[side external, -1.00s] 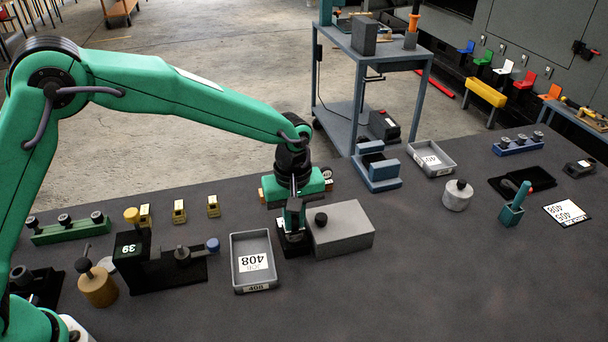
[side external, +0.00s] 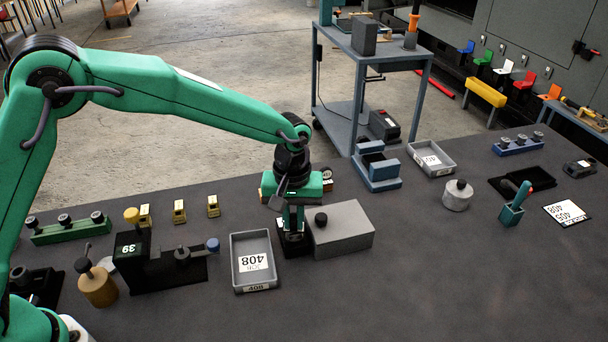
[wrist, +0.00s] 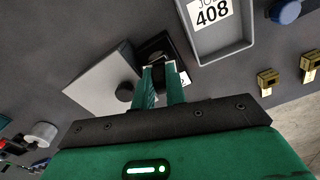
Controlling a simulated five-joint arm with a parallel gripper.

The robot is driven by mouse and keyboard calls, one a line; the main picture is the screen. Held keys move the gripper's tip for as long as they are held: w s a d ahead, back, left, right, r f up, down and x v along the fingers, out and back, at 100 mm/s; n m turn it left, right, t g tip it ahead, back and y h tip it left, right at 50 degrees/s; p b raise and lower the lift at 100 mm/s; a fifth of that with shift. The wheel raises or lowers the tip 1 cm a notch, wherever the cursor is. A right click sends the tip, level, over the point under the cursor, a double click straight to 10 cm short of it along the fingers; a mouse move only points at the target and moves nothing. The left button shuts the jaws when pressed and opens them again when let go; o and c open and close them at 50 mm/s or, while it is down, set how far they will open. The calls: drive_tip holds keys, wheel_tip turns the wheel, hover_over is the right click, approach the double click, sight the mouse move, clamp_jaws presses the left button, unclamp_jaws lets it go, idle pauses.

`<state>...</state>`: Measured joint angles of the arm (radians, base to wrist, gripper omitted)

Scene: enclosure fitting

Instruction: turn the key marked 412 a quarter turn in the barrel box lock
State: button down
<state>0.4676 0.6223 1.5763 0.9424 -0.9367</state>
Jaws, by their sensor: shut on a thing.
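My gripper (side external: 293,222) points straight down over a small black block (side external: 293,246), which I take for the barrel lock, at the left end of a grey box (side external: 344,230) with a black knob. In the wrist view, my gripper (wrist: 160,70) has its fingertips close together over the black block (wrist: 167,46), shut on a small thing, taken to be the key. The key is almost wholly hidden between the fingers, so its turn angle cannot be read. A white label (wrist: 184,78) shows partly beside the right finger; its number is mostly covered.
A grey tray marked 408 (side external: 236,250) stands close left of the lock. A black fixture marked 39 (side external: 131,250) is farther left. A blue-grey fixture (side external: 377,170) and another grey tray (side external: 432,158) stand behind right. The front right bench is clear.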

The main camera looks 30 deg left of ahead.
sight(292, 216)
drive_tip(key=c, duration=1.4)
unclamp_jaws()
drive_tip(key=shift+o, duration=0.2)
drive_tip(key=shift+r, duration=3.95)
drive_tip(key=shift+a+r, duration=0.1)
drive_tip(key=shift+a, duration=0.05)
